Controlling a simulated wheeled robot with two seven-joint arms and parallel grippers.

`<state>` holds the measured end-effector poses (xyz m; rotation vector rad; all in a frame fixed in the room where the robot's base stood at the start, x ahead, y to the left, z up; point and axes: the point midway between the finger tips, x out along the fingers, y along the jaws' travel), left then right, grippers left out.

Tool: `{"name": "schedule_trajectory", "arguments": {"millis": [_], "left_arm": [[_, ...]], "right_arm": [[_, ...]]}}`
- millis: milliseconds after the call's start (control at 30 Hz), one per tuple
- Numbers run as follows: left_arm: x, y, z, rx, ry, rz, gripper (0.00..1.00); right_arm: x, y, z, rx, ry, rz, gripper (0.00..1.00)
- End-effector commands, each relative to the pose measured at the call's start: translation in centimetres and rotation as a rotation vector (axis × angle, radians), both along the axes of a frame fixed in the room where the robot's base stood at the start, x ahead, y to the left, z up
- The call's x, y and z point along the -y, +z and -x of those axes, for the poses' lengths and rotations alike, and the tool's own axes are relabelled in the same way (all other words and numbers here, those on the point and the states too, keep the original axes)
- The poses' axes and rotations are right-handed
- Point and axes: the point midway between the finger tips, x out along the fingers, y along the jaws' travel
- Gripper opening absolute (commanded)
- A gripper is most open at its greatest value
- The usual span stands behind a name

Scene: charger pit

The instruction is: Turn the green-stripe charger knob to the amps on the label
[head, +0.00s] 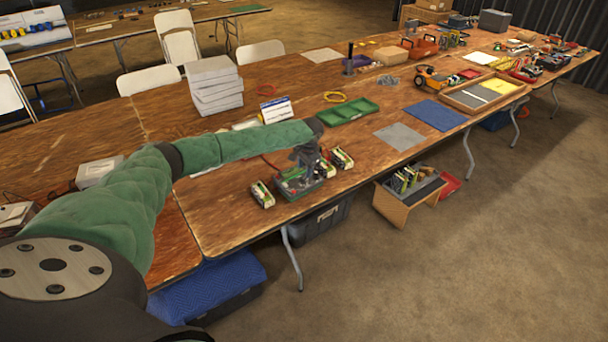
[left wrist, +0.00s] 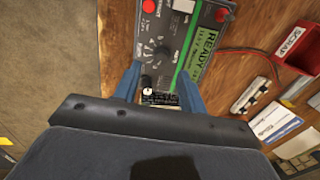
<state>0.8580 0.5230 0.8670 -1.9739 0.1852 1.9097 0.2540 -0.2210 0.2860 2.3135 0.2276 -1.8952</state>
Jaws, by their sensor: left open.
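The charger (head: 298,186) sits at the near table edge in the head view. My left gripper (head: 307,158) is over the charger. In the wrist view the left gripper (left wrist: 158,84) is open, its blue fingers on either side of the lower panel. I cannot tell whether they touch anything. A small dark plate (left wrist: 160,99) has unreadable print. My right gripper is not in view.
Battery packs (head: 262,194) stand beside the charger. Behind it are a printed card stand (head: 276,110) and a green tray (head: 348,111). A red SCRAP bin (left wrist: 297,48) and a white printed card (left wrist: 273,122) lie right in the wrist view. A grey mat (head: 399,136) is clear.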

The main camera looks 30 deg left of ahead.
Motion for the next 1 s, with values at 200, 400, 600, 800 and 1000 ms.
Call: {"name": "schedule_trajectory", "arguments": {"millis": [200,400,600,800,1000], "left_arm": [[-0.5,-2.6,-0.2,-0.002,0.001,-0.001,0.41],[-0.8,-4.3,-0.3,0.0,0.001,-0.001,0.41],[-0.9,-4.7,-0.3,0.001,0.0,-0.001,0.41],[-0.9,-4.7,-0.3,0.0,0.0,-0.001,0.29],[-0.9,-4.7,-0.3,0.0,0.0,-0.001,0.0]], "right_arm": [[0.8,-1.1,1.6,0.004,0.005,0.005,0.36],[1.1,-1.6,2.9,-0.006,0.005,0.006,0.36],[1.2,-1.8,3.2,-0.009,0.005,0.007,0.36],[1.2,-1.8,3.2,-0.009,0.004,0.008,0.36],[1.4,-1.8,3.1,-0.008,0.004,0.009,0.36]]}}
